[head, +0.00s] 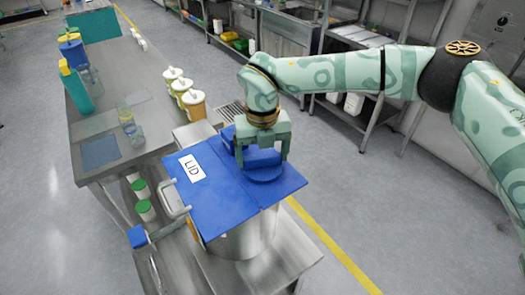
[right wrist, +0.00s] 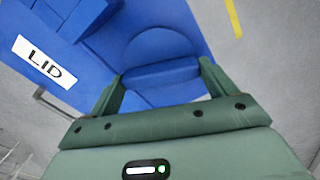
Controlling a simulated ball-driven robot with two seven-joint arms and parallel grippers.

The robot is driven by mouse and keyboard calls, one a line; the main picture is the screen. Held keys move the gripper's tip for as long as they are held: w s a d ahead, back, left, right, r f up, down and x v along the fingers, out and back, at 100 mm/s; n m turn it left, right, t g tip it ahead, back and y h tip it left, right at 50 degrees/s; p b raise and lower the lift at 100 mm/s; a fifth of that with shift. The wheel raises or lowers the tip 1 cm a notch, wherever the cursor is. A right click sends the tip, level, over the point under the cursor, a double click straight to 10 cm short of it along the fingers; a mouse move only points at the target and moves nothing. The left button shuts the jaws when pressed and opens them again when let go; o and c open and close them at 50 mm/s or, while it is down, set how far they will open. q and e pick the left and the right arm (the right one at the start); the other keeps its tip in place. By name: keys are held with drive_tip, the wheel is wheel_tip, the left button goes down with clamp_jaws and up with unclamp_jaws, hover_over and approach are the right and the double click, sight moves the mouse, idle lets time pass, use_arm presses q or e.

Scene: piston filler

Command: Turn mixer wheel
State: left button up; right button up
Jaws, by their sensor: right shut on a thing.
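A blue mixer wheel (head: 265,175) sits on top of the blue lid (head: 225,212), which carries a white "LID" label (head: 190,168) and covers a metal pot (head: 245,238). My right gripper (head: 263,158) comes down from above onto the wheel. In the right wrist view, the wheel's round disc (right wrist: 158,44) and a raised blue bar (right wrist: 162,76) show between the two green fingers, and the gripper (right wrist: 162,86) is shut on the bar. The fingers hide part of the wheel. My left gripper is not in view.
A metal table (head: 150,155) at left holds several yellow containers (head: 192,103) with white tops and clear jars (head: 127,122). A metal handle (head: 172,200) stands beside the lid. Shelves line the back. Grey floor is free at right, beyond a yellow line (head: 330,245).

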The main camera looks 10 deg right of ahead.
sight(262, 156)
drive_tip(key=shift+w+r+m, duration=0.1)
drive_tip(key=shift+r+m, duration=0.05)
drive_tip(key=shift+m, duration=0.95)
drive_tip(key=o, duration=0.9)
drive_tip(key=shift+c, duration=0.2)
wheel_tip(262, 156, up, 16)
drive_tip(key=p, duration=0.1)
drive_tip(key=shift+r, duration=0.1)
